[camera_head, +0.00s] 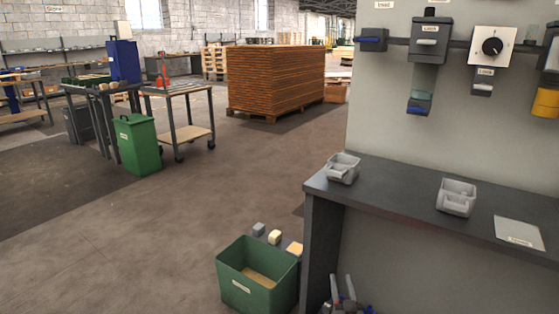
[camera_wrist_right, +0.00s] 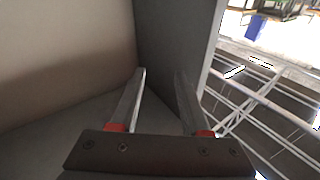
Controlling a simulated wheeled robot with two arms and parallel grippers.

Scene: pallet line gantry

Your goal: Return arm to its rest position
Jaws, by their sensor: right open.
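My right gripper (camera_head: 341,279) shows at the bottom of the head view, low beside the dark bench and in front of its panel, below the bench top. Its two grey fingers point up in the picture and stand apart with nothing visible between them. In the right wrist view the right gripper (camera_wrist_right: 160,80) is open and empty, facing grey panel surfaces. Whether the fingers touch a panel I cannot tell. My left arm and gripper are not in view.
The dark bench (camera_head: 400,188) carries two grey trays (camera_head: 343,168) (camera_head: 456,197) and a flat plate (camera_head: 519,233). A green bin (camera_head: 232,289) stands left of the bench, with small blocks (camera_head: 274,237) behind it. Open floor (camera_head: 150,225) lies further left.

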